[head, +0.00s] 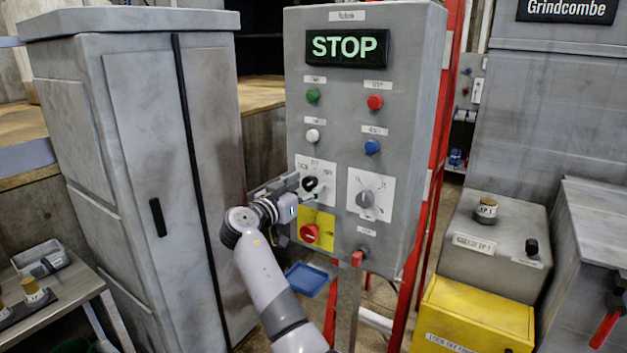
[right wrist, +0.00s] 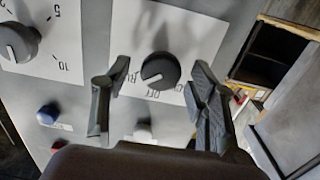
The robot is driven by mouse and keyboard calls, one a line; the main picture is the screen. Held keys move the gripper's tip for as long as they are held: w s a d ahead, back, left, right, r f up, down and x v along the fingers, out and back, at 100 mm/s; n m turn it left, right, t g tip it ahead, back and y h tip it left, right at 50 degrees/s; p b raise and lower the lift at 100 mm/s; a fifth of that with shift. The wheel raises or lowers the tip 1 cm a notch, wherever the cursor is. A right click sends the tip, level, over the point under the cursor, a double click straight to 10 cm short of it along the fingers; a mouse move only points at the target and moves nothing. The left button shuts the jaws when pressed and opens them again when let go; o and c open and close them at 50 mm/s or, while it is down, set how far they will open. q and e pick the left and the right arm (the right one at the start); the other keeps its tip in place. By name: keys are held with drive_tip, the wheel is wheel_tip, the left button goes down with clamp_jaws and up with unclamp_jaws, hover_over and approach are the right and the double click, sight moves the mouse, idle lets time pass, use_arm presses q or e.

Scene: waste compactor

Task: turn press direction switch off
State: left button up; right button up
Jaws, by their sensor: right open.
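The press direction switch is a black rotary knob (head: 310,184) on a white label plate at the left middle of the grey control panel (head: 420,110). In the right wrist view the knob (right wrist: 160,70) appears turned over, with "OFF" printed below it. Its white pointer line slants to the lower left, away from straight at "OFF". My right gripper (head: 298,193) is at the knob from the left front. In the wrist view its two dark fingers (right wrist: 160,82) stand apart on either side of the knob, with gaps visible. Contact cannot be told. My left gripper is not in view.
A grey selector dial (head: 365,199) is right of the switch, and a red emergency button (head: 309,233) is below it. Green (head: 313,95), red (head: 375,102), white (head: 312,135) and blue (head: 372,147) buttons are above. A tall grey cabinet (head: 140,150) stands left.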

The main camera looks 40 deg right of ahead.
drive_tip(key=shift+a+r, duration=0.1)
drive_tip(key=shift+a, duration=0.15)
drive_tip(key=shift+c, duration=0.5)
drive_tip(key=shift+d, duration=0.1)
drive_tip(key=c, duration=1)
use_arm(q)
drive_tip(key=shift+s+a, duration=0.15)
use_arm(e)
drive_tip(key=shift+c, duration=0.2)
